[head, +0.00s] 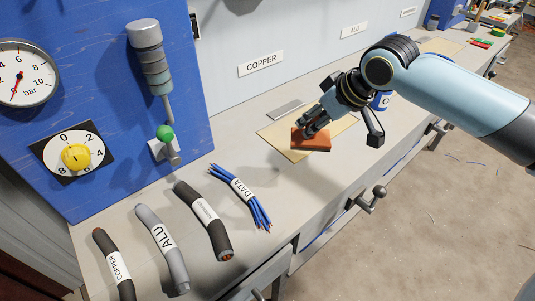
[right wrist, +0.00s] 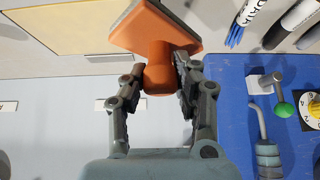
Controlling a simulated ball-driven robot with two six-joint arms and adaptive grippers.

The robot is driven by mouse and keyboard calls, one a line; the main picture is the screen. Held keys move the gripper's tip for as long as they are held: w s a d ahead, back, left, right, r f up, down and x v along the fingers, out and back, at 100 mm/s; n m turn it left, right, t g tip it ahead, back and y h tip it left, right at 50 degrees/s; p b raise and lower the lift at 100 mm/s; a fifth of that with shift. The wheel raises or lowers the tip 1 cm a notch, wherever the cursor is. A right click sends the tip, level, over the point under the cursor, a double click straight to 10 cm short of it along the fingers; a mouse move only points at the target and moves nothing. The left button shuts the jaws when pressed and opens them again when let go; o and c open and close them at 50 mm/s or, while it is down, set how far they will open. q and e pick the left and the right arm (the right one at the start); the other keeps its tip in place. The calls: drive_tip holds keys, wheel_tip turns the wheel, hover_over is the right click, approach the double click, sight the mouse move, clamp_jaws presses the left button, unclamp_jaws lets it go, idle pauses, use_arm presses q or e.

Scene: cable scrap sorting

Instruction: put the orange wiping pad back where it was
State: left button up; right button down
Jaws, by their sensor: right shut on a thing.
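The orange wiping pad (head: 311,140) is a block with a rounded grip. My right gripper (head: 311,122) is shut on that grip, which shows between both fingers in the right wrist view (right wrist: 159,78). The tan board also shows in the right wrist view (right wrist: 75,22). My left gripper is not in view.
Labelled cable pieces lie at the front left: COPPER (head: 112,262), ALU (head: 163,250), a dark one (head: 203,220) and blue DATA wires (head: 240,196). A blue panel (head: 100,110) carries a gauge, a dial and a green-knobbed lever. A grey plate (head: 285,110) lies behind the board.

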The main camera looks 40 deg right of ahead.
drive_tip(key=shift+w+a+f, duration=1.2)
drive_tip(key=shift+f, duration=0.45)
drive_tip(key=shift+w+a+f, duration=1.15)
drive_tip(key=shift+w+f, duration=0.05)
drive_tip(key=shift+f, duration=0.5)
drive_tip(key=shift+w+a+f, duration=1.2)
drive_tip(key=shift+f, duration=0.45)
drive_tip(key=c, duration=1)
unclamp_jaws()
drive_tip(key=shift+f, duration=0.1)
